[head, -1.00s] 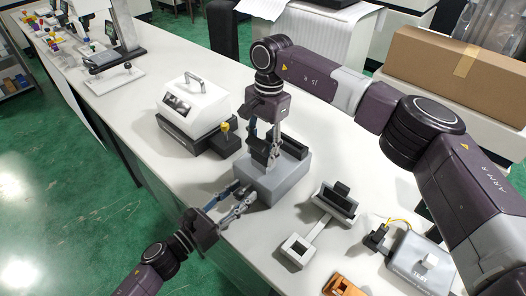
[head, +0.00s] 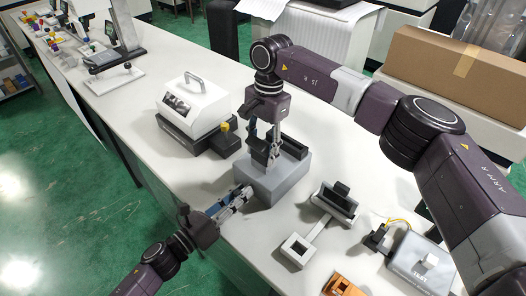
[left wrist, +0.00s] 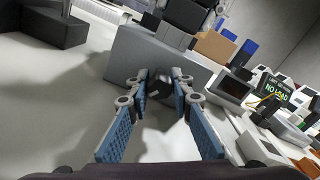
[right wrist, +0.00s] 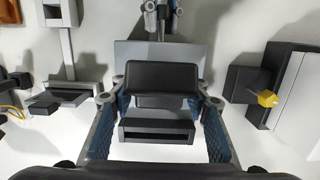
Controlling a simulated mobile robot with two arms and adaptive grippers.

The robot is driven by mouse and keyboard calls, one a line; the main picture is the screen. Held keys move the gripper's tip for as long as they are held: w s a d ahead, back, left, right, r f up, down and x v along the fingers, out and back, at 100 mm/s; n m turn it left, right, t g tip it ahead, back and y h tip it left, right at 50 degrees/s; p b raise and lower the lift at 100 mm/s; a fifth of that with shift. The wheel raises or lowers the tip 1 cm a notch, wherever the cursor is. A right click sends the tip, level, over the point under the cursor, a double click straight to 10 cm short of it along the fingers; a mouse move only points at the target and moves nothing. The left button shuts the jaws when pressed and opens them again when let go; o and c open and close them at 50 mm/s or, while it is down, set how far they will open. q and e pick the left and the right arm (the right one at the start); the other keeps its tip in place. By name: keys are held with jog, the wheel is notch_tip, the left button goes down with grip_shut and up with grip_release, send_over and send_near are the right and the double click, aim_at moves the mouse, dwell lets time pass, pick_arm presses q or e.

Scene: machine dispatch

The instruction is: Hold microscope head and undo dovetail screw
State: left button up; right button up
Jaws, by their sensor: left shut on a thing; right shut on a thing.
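A grey block-shaped base (head: 285,185) stands on the white bench, with dark parts on its top. My right gripper (head: 270,152) comes down from above onto it. In the right wrist view its fingers lie on both sides of a black block (right wrist: 162,76), which I take for the microscope head, and are shut on it. My left gripper (head: 246,191) reaches in low at the near left side of the base. In the left wrist view its fingertips are shut on a small dark knob (left wrist: 158,84) at the base's side face, apparently the dovetail screw, partly hidden by the fingers.
A white box-shaped device with a handle (head: 195,102) and a yellow knob (head: 225,126) stand left of the base. A stand with a square frame (head: 297,250), an orange part (head: 343,286) and a grey box (head: 422,264) lie to the right. Bare bench lies between.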

dwell(0.3)
pick_arm(q)
jog(key=n, duration=0.4)
jog(key=o, duration=1.1)
jog(key=shift+v, duration=2.05)
jog(key=shift+c, duration=0.2)
